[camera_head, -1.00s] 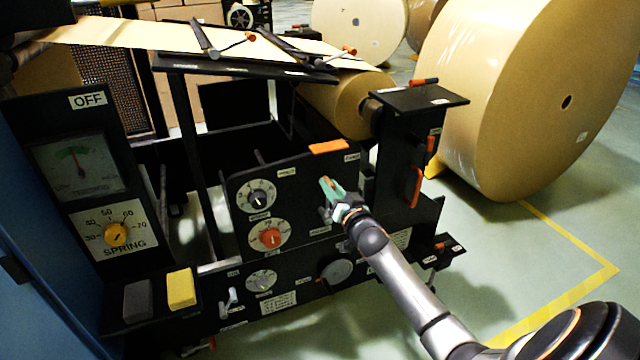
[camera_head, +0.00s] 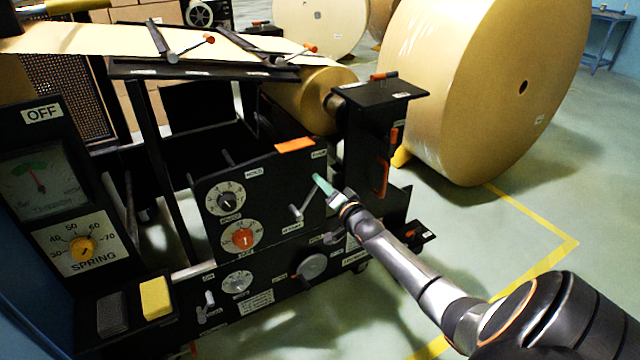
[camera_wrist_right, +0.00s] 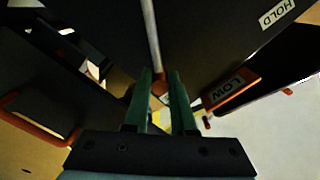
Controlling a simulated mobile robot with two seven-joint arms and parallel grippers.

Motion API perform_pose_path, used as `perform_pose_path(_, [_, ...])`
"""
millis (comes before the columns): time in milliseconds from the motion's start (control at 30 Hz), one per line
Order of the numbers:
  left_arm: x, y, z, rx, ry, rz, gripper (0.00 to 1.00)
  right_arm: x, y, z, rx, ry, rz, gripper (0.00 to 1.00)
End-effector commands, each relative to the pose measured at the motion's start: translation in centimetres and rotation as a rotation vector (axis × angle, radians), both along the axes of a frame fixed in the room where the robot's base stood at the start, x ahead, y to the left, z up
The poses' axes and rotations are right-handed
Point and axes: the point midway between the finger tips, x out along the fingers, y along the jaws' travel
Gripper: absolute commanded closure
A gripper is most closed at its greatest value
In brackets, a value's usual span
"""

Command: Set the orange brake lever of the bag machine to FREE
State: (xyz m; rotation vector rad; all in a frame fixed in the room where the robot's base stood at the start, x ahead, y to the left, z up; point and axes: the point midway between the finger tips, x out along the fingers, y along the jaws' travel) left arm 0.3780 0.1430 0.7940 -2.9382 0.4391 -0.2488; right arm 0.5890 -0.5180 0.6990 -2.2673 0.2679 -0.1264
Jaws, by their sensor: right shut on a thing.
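The brake lever (camera_head: 303,202) is a light grey rod on the black front panel of the bag machine (camera_head: 270,188). It tilts up and to the right from its pivot in the head view. My right gripper (camera_head: 320,182) is at its upper end, shut on it, and the green fingers hide most of its tip. In the right wrist view the rod (camera_wrist_right: 150,40) runs down between my fingers (camera_wrist_right: 160,95), with a little orange at its end. A HOLD label (camera_head: 253,174) lies left of the lever, and a small unreadable label (camera_head: 318,154) lies above right. My left gripper is out of view.
Dials, including a white one (camera_head: 229,198) and an orange-knobbed one (camera_head: 241,238), sit left of the lever. An orange plate (camera_head: 295,145) tops the panel. A black post (camera_head: 368,140) with orange handles stands close right of my gripper. Open floor lies farther right.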

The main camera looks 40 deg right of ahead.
Motion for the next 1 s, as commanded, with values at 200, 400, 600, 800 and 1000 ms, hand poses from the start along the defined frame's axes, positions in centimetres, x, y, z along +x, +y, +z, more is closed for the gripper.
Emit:
perform_pose_path(200, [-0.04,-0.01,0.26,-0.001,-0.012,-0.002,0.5,-0.07,-0.14,-0.25,-0.003,0.005,-0.001,1.0])
perform_pose_path(400, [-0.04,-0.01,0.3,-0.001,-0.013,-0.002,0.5,-0.09,-0.15,-0.3,-0.003,0.007,-0.001,1.0])
perform_pose_path(600, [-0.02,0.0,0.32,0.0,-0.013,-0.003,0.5,-0.08,-0.14,-0.27,-0.003,0.007,-0.001,0.57])
perform_pose_path(800, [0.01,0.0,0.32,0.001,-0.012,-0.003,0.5,-0.06,-0.1,-0.19,-0.002,0.004,0.0,0.47])
perform_pose_path(1000, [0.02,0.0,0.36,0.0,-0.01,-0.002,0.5,-0.14,-0.04,-0.15,-0.002,0.003,0.0,0.47])
